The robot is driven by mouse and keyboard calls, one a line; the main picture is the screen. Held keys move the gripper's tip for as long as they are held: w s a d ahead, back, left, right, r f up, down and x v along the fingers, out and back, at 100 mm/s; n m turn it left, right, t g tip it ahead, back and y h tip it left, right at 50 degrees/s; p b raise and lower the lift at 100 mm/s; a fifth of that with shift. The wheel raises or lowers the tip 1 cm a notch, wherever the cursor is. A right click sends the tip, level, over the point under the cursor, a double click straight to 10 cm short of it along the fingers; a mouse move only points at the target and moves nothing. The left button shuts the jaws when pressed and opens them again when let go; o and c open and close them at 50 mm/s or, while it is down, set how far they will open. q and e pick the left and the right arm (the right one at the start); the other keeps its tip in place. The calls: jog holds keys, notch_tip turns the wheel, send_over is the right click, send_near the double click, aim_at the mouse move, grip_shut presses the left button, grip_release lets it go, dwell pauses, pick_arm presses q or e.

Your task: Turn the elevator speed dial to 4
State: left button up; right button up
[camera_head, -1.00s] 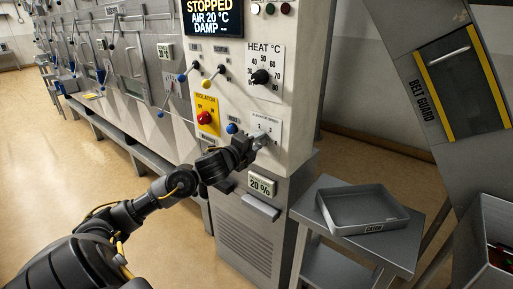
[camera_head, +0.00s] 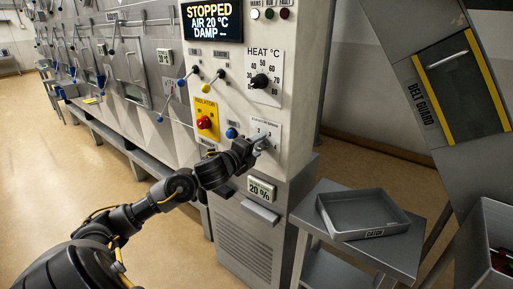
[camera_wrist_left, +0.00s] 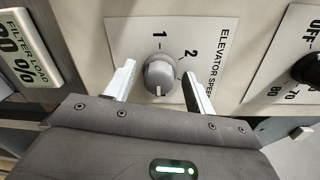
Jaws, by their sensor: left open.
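The elevator speed dial is a small grey round knob (camera_wrist_left: 160,76) on a white plate (camera_wrist_left: 120,38). The wrist view shows numerals 1 and 2 above the knob and "ELEVATOR SPEED" lettering at right. A pale pointer mark on the knob faces down toward my gripper; the numeral it faces is hidden. My left gripper (camera_wrist_left: 158,82) is open, with one finger on each side of the knob. I cannot tell if the fingers touch it. In the head view, my left gripper (camera_head: 258,146) is at the dial plate (camera_head: 268,128) and hides the knob. My right gripper is not in view.
A black heat knob (camera_head: 260,80), a red isolator knob (camera_head: 204,122) and a blue knob (camera_head: 231,132) are close to the dial. A filter load display (camera_head: 261,189) sits below. A grey catch tray (camera_head: 365,212) stands on a side table at right.

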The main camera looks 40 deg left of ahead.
pick_arm(q)
jog(key=shift+s, duration=0.1)
jog(key=shift+s, duration=0.3)
jog(key=s+b, duration=0.1)
jog(key=s, duration=0.9)
jog(key=shift+d+r, duration=0.25)
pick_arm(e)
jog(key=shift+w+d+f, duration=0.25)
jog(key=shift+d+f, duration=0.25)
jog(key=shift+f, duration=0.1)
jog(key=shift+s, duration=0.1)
